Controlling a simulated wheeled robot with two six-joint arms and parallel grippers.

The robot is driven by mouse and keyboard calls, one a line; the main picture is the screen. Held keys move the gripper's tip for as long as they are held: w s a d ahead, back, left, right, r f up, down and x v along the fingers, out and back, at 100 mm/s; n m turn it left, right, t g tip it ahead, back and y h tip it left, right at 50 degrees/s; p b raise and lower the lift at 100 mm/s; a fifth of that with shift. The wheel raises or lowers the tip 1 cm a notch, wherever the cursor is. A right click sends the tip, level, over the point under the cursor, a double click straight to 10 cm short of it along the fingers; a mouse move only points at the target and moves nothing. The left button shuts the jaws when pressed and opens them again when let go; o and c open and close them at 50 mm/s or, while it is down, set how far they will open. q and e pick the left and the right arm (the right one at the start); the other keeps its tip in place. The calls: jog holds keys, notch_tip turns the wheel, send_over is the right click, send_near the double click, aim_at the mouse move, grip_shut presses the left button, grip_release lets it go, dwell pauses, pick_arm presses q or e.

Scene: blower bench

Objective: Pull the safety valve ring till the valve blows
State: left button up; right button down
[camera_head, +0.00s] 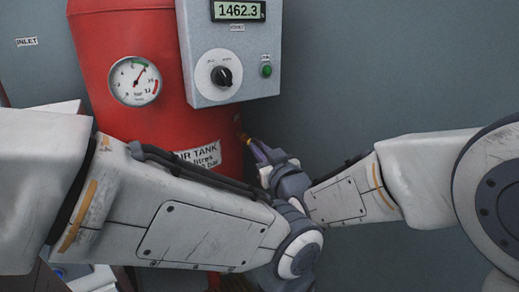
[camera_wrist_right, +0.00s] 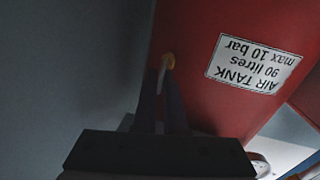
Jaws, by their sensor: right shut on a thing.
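The safety valve (camera_head: 243,135) is a small brass fitting on the right side of the red air tank (camera_head: 160,30). In the right wrist view it shows as a yellow-brass end (camera_wrist_right: 170,60) against the tank wall. My right gripper (camera_head: 258,150) is at the valve, its dark fingers pointing at it. In the wrist view the fingers (camera_wrist_right: 163,88) are shut on a thin pale part just by the brass, the valve ring; its outline is mostly hidden between them. My left arm crosses in front of the tank; its gripper is not seen.
The tank carries a pressure gauge (camera_head: 134,81) and a white label (camera_head: 200,155). A grey control box (camera_head: 230,60) with a display reading 1462.3, a black knob (camera_head: 221,76) and a green button (camera_head: 266,70) is above the valve. The grey wall at right is bare.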

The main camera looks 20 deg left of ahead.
jog(key=shift+s+d, duration=0.1)
dwell(0.6)
jog(key=shift+s+d, duration=0.15)
jog(key=shift+d, duration=0.05)
jog(key=c, duration=1)
grip_release()
jog(key=p+v, duration=0.3)
jog(key=v, duration=0.7)
jog(key=shift+s+d, duration=0.15)
jog(key=shift+s, duration=0.05)
